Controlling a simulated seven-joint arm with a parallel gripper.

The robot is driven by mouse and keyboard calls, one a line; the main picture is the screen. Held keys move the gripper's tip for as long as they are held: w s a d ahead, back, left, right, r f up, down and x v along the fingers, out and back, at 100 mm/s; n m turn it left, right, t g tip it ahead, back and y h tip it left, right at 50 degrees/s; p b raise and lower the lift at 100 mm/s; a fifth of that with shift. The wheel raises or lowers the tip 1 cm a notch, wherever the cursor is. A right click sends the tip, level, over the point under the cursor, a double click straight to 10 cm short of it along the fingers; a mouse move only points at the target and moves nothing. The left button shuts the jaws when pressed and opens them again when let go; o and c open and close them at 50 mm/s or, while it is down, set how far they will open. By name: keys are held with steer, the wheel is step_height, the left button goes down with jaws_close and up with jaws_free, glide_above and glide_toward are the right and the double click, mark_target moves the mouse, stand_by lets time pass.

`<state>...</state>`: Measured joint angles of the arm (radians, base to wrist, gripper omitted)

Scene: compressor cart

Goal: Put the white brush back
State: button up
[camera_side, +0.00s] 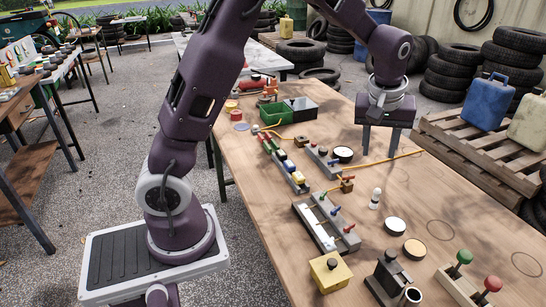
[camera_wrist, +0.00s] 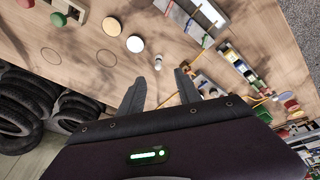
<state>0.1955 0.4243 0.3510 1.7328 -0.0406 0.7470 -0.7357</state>
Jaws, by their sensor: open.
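A small white upright piece (camera_side: 375,199) stands on the wooden table, right of the grey slotted trays. It may be the white brush, but it is too small to tell. It also shows in the wrist view (camera_wrist: 158,62), just beyond the gap between my fingertips. My gripper (camera_side: 380,150) is open and empty, above the table behind that piece. Its two fingers also show in the wrist view (camera_wrist: 159,80). A grey tray (camera_side: 325,236) holds a white strip and pieces with red, blue and green tops.
Cream discs (camera_side: 395,225) lie near the white piece. A yellow box (camera_side: 329,272), a dark block (camera_side: 388,278) and green and red knobs (camera_side: 463,257) stand at the front. A yellow cord (camera_side: 395,158) lies under my gripper. Drawn circles (camera_side: 440,230) mark bare table at the right.

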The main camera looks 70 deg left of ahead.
steer(key=s+d+r+m+t+h, duration=0.1)
steer(key=s+d+r+m+h, duration=0.2)
steer(key=s+r, duration=0.8)
steer(key=s+d+f+m+t+y, duration=0.1)
steer(key=s+m, duration=0.6)
steer(key=s, duration=1.1)
steer(key=shift+s+d+f+t, duration=0.25)
steer(key=shift+d+f+t, duration=0.15)
steer(key=shift+d+f, duration=0.45)
